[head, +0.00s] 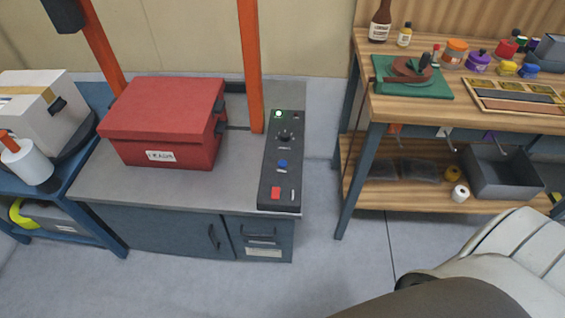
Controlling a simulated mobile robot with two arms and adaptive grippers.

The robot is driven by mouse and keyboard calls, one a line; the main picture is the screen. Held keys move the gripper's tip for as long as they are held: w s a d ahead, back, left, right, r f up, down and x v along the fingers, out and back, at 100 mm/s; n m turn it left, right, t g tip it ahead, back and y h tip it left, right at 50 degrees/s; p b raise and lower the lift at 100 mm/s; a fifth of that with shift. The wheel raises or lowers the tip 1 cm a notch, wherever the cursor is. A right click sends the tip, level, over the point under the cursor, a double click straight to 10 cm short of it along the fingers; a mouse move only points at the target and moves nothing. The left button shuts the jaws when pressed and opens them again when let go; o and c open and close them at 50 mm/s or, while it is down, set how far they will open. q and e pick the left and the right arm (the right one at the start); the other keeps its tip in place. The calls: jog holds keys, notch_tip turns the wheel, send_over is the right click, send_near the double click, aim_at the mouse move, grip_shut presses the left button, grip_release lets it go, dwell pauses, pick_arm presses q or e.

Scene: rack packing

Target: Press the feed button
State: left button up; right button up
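A dark control panel (266,205) lies along the right edge of the grey-topped machine table (105,190). It carries a lit green button (278,114), a black knob (285,135), a blue button (283,164) and a square red button (276,193). Small labels beside them are too small to read, so I cannot tell which one is marked feed. A red lidded box (165,110) with a white label sits on the table left of the panel. Neither gripper is in view; only pale and dark parts of my own body show at the lower right.
A blue cart (75,165) with a white box (35,110) and a roll (27,162) stands left. A wooden workbench (400,110) with jars and a grey bin (505,172) stands right. The floor before the panel is clear.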

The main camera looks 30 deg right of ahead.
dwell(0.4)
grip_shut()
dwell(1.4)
